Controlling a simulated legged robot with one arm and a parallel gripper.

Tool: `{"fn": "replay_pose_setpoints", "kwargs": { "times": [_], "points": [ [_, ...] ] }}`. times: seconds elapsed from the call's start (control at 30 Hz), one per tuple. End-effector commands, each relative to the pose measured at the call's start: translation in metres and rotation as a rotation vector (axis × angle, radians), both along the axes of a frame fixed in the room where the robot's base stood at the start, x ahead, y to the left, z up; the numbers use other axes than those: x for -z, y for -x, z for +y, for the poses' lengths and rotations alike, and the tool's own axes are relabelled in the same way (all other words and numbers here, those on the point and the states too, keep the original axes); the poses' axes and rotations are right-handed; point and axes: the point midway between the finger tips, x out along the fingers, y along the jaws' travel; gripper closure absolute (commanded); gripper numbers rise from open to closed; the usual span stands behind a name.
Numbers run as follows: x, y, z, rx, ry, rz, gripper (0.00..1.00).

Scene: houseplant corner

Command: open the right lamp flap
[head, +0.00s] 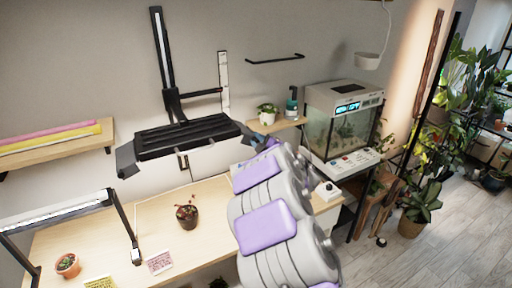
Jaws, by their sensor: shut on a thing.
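A black wall lamp (185,137) with a ribbed, wide head hangs over the table on a black arm. Its left flap (127,161) is dark grey and tilts down at the lamp's left end. Its right flap (245,131) is a small dark panel at the right end, partly hidden by my arm. My gripper (257,141) is at this right flap and is shut on it. The fingertips are small and partly covered by my grey and purple arm.
A light wood table (205,230) below holds a potted plant (187,215), a small orange pot (67,266) and a low lamp (60,212). A small shelf (283,124) with a plant and bottle is close right of the lamp. A fish tank (335,125) stands farther right.

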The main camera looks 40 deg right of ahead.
Motion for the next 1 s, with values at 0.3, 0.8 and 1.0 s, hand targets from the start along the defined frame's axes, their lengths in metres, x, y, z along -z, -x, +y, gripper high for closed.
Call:
{"fn": "replay_pose_setpoints", "kwargs": {
  "times": [0.3,0.8,1.0],
  "points": [
    [-0.01,0.001,-0.003,-0.001,0.198,0.049,1.0],
    [-0.015,0.001,-0.003,-0.004,0.286,0.07,1.0],
    [-0.015,0.001,-0.002,-0.005,0.286,0.068,1.0]
  ]
}}
